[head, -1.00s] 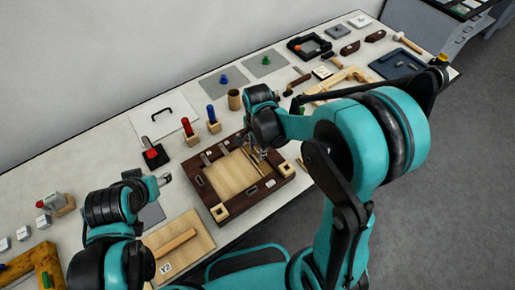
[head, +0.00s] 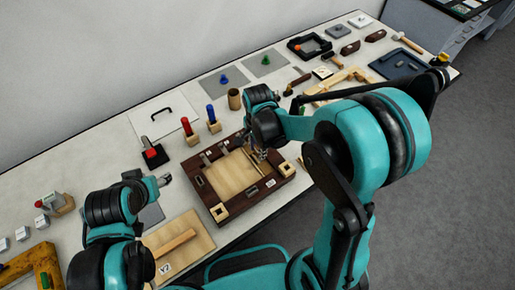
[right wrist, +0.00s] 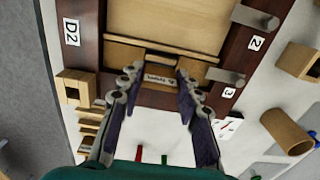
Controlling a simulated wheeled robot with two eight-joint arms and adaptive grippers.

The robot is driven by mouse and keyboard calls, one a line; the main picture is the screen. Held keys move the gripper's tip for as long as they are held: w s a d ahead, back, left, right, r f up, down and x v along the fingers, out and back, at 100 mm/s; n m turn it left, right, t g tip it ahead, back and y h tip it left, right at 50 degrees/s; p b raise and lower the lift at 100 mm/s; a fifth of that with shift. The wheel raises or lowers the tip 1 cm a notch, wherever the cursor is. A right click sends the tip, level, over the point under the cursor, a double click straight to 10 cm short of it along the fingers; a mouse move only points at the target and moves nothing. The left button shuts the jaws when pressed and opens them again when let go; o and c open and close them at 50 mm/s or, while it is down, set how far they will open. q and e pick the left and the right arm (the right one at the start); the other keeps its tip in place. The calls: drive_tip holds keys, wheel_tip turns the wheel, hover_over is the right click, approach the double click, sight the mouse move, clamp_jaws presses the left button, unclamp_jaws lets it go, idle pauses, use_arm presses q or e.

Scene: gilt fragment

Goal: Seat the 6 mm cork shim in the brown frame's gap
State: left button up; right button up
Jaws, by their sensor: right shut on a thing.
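The brown frame (head: 240,205) lies on the bench with a pale wood panel (head: 228,173) inside it. My right gripper (head: 259,154) is low over the far right part of the frame. In the right wrist view my right gripper (right wrist: 157,77) has its fingertips at the frame's bar, around a small labelled piece, apparently the cork shim (right wrist: 160,78). The label is too small to read surely. A dark slot shows just beyond it; whether the piece sits in the gap I cannot tell. My left gripper (head: 164,180) is left of the frame, its jaws unclear.
A tan cup (head: 234,99) and red and blue pegs in wooden blocks stand behind the frame. A wooden board (head: 185,255) with a bar lies in front at left.

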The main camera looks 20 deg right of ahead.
drive_tip(key=shift+f+b, duration=1.05)
drive_tip(key=shift+f, duration=0.2)
drive_tip(key=o, duration=0.8)
wheel_tip(320, 180, up, 12)
drive_tip(key=shift+r, duration=0.1)
drive_tip(key=s+d+n+t, duration=0.1)
drive_tip(key=s+n+t, duration=0.1)
drive_tip(key=s+n, duration=0.1)
drive_tip(key=s+d+n+t+b, duration=0.1)
drive_tip(key=s+d+n+t, duration=0.1)
drive_tip(key=s+n, duration=0.2)
drive_tip(key=s+d+n+t+b, duration=0.1)
drive_tip(key=s+n+t, duration=0.2)
drive_tip(key=n, duration=0.4)
drive_tip(key=shift+s+d+f, duration=0.15)
drive_tip(key=shift+d+f, duration=0.1)
drive_tip(key=shift+d, duration=0.1)
